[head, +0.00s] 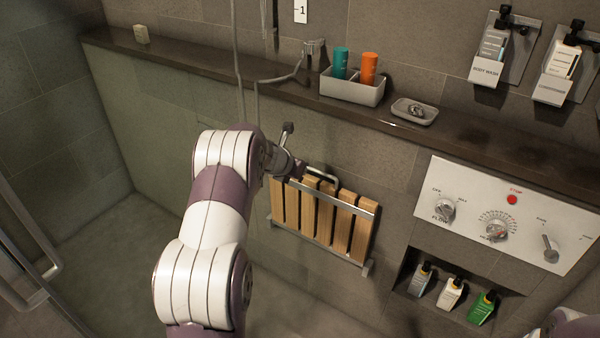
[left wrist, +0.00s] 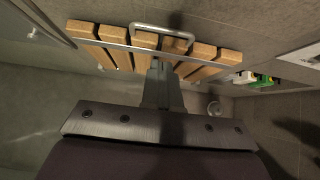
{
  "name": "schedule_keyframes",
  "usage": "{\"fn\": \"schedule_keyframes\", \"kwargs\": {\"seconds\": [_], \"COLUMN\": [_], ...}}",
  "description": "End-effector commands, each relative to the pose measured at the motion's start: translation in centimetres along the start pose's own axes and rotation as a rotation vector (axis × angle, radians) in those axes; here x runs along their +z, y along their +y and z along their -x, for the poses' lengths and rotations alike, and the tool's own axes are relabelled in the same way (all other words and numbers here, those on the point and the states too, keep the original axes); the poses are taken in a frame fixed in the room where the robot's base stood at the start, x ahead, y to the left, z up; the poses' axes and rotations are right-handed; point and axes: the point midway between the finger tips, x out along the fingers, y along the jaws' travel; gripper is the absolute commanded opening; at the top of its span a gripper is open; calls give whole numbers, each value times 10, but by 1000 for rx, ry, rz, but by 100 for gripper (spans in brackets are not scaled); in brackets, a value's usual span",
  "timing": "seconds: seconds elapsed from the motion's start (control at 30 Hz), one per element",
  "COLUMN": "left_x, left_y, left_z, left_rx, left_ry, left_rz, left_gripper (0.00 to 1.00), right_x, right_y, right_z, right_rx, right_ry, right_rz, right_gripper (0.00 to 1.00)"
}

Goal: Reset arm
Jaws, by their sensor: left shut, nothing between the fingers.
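My left arm reaches up through the middle of the head view. Its gripper (head: 296,172) is at the upper left part of the slatted wooden fold-up seat (head: 322,218) on the wall. In the left wrist view, the gripper (left wrist: 158,68) is shut and empty, its fingers in front of the seat slats (left wrist: 205,53). A metal handle (left wrist: 162,30) on the seat is just beyond the fingertips. I cannot tell if they touch the seat. Only a bit of my right arm shows at the lower right of the head view; its gripper is out of view.
A dark ledge (head: 270,92) above holds a bottle caddy (head: 352,90) and a soap dish (head: 414,112). A control panel (head: 505,215) and a niche with bottles (head: 450,293) are at right. A glass door handle (head: 40,240) is at left. The floor at left is clear.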

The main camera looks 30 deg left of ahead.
Motion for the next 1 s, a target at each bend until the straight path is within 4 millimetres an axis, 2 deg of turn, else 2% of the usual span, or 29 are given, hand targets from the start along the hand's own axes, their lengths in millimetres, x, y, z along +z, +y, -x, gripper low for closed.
{"fn": "schedule_keyframes", "kwargs": {"seconds": [0.13,0.37,0.47,0.57,0.6,0.67,0.7,0.77,0.8,0.9,0.93,1.0], "left_x": [4,5,6,-28,-41,-63,-79,-105,-121,-151,-157,-165], "left_y": [0,-2,8,24,25,11,-6,-41,-66,-128,-144,-175], "left_z": [17,18,19,24,39,66,89,128,153,209,224,252], "left_rx": [-1,0,46,184,265,396,495,670,785,1048,-1104,-1117], "left_ry": [0,2,-8,-19,-37,-65,-85,-116,-136,-167,166,131], "left_rz": [1,19,210,823,1145,1611,1908,2313,2525,2879,-2931,-2814], "left_gripper": [0,0,0,0,0,0,0,0,0,0,0,0], "right_x": [0,0,0,0,-1,-2,-2,-4,-5,-6,-7,-8], "right_y": [0,0,0,0,0,0,0,0,0,0,0,0], "right_z": [2,2,2,2,6,15,22,32,38,52,56,65], "right_rx": [0,0,0,0,0,0,0,0,0,0,0,0], "right_ry": [0,0,0,0,0,0,0,0,0,0,0,0], "right_rz": [0,0,0,0,0,0,0,0,0,0,0,0], "right_gripper": [43,43,43,43,43,43,43,43,43,43,43,43]}}
